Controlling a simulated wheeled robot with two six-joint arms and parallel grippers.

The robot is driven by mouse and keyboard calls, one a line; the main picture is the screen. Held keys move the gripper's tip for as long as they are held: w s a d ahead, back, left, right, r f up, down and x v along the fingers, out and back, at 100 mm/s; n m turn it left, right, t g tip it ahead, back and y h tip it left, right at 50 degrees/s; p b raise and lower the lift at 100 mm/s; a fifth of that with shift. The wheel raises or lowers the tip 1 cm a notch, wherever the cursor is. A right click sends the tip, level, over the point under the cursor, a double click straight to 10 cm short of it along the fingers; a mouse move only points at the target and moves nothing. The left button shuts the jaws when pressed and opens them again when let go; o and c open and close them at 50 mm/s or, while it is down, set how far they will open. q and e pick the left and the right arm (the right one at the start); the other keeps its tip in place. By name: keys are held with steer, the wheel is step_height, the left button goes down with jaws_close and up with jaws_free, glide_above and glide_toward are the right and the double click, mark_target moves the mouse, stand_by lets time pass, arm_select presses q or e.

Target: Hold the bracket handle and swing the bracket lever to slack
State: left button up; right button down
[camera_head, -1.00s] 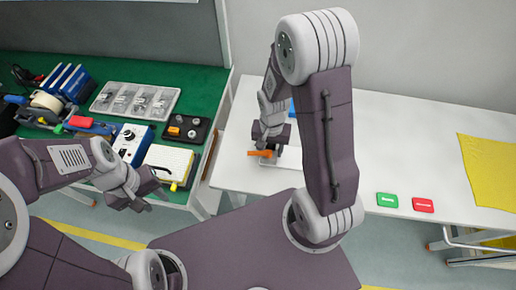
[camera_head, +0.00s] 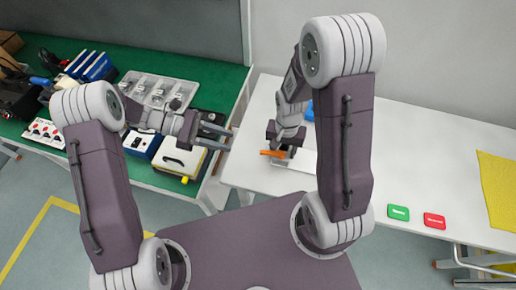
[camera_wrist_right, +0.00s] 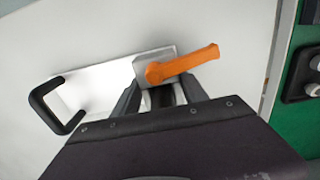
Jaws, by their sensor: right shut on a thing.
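The bracket is a pale plate (camera_wrist_right: 97,92) with a grey block (camera_wrist_right: 140,68), an orange lever (camera_wrist_right: 190,62) and a black U-shaped handle (camera_wrist_right: 42,103) at its left end in the right wrist view. The orange lever (camera_head: 272,153) also shows on the white table, below my right gripper. My right gripper (camera_wrist_right: 162,95) is shut on the bracket at the lever end; the exact contact is partly hidden. The black handle is apart from its fingers. My left gripper (camera_head: 226,139) is open and empty, left of the bracket, over the gap between the tables.
The green table (camera_head: 220,80) at left holds a clear parts tray (camera_head: 150,88), a blue box (camera_head: 142,140) and a cream box (camera_head: 178,160). On the white table (camera_head: 410,140) are a green tag (camera_head: 398,212), a red tag (camera_head: 434,220) and a yellow cloth (camera_head: 498,185). Its middle is clear.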

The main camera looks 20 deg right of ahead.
mark_target(265, 152)
arm_select(q)
steer(key=x, duration=1.1)
steer(key=shift+s+d+f, duration=0.1)
steer(key=shift+s+d, duration=0.1)
jaws_close()
stand_by(0.8)
